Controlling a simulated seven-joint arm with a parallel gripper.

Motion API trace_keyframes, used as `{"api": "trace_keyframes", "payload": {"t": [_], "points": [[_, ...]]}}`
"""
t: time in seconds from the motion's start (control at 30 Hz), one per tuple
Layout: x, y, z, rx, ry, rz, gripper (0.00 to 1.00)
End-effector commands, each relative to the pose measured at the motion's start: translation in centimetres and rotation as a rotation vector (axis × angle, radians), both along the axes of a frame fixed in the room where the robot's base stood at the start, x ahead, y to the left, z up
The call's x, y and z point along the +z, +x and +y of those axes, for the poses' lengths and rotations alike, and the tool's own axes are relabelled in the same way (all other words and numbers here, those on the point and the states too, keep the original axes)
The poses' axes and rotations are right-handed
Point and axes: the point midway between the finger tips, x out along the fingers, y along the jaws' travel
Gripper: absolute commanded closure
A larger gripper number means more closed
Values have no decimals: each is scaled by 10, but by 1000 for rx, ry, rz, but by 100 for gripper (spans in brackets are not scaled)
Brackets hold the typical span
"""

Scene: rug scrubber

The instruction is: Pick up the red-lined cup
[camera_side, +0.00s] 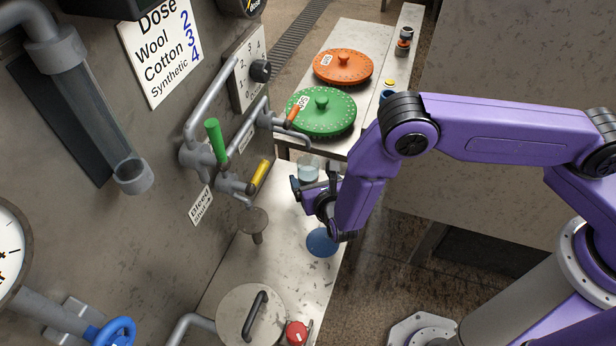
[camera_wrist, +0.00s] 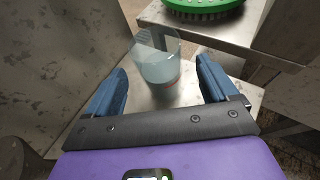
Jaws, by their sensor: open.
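A clear, pale blue-grey cup (camera_wrist: 158,68) stands upright on the metal bench, and a faint reddish mark shows on its right side in the wrist view. In the side view the cup (camera_side: 308,172) is partly hidden by my gripper (camera_side: 315,180). My gripper is open and empty, with a blue finger on each side of the cup in the wrist view. The fingers look apart from the cup. I cannot tell how far the cup lies between them.
Green (camera_side: 320,111) and orange (camera_side: 342,66) round brushes lie on the raised shelf behind. Pipes with a green lever (camera_side: 216,141) and a yellow lever (camera_side: 260,172) project from the wall at left. A blue disc (camera_side: 322,242) and a round lid (camera_side: 251,316) are in front.

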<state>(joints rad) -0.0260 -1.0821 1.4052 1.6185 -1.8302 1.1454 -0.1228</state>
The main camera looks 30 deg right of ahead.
Motion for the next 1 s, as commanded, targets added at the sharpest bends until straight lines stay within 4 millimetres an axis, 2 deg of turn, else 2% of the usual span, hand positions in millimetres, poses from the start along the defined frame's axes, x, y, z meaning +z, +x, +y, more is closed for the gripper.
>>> {"api": "trace_keyframes", "payload": {"t": [0.23,0.57,0.6,0.77,0.83,0.87,1.0], "points": [[-12,32,-5,-4,0,1,14],[-15,39,-5,-1,0,0,14],[-15,39,-5,-1,0,0,20],[-14,39,-5,-1,0,0,72],[-14,39,-5,-1,0,-1,76],[-14,39,-5,-1,0,-1,82],[-14,39,-5,-1,0,-1,82]]}}
